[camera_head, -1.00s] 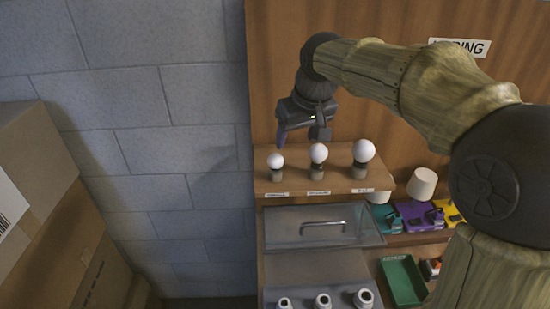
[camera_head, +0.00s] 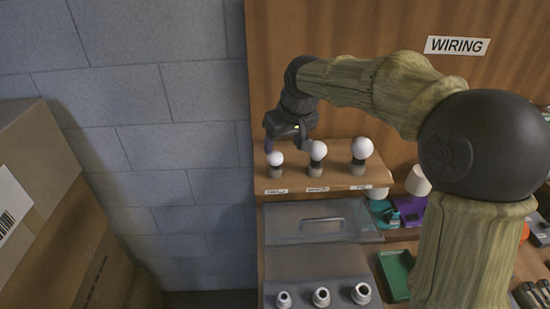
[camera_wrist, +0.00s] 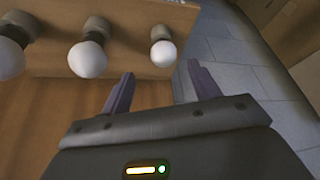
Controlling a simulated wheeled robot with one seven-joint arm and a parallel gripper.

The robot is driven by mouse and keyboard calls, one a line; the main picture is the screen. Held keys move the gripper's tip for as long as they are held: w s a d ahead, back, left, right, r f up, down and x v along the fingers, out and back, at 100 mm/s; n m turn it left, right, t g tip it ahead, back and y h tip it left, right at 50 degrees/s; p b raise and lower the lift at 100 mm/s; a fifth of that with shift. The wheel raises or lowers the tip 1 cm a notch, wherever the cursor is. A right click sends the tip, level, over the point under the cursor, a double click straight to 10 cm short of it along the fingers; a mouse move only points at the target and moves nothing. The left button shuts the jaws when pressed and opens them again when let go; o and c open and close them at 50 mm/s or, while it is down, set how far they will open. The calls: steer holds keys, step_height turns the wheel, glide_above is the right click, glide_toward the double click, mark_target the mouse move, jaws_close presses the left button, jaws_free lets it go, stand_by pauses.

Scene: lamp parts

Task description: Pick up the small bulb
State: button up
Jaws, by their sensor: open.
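The small bulb (camera_head: 275,159) is the leftmost of three white bulbs standing upright on a wooden shelf (camera_head: 323,182). In the wrist view the small bulb (camera_wrist: 163,53) is on the right, just beyond the gap between my fingers. My gripper (camera_head: 286,146) is open and empty, its fingers near the height of the small bulb's top. In the wrist view my gripper (camera_wrist: 160,72) has one purple finger on each side of the bulb's line, apart from it. The medium bulb (camera_head: 318,150) and the large bulb (camera_head: 362,148) stand to its right.
A lidded glass-topped box (camera_head: 290,222) and several sockets, one at the front left (camera_head: 284,299), are below the shelf. A green tray (camera_head: 396,275) lies to the right. Cardboard boxes (camera_head: 60,210) stand at the left. Free room lies beside the shelf's left end.

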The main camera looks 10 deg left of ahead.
mark_target(279, 155)
steer(key=p+x, duration=0.1)
steer(key=x, duration=0.4)
steer(key=shift+a+p+x, duration=0.2)
steer(key=shift+p+x, duration=0.4)
steer(key=shift+x, duration=0.7)
steer(key=shift+a+p+x, duration=0.15)
steer(key=shift+p+x, duration=0.4)
steer(key=shift+x, duration=0.8)
steer(key=shift+s+r, duration=0.1)
steer(key=shift+s, duration=0.05)
steer(key=c, duration=0.9)
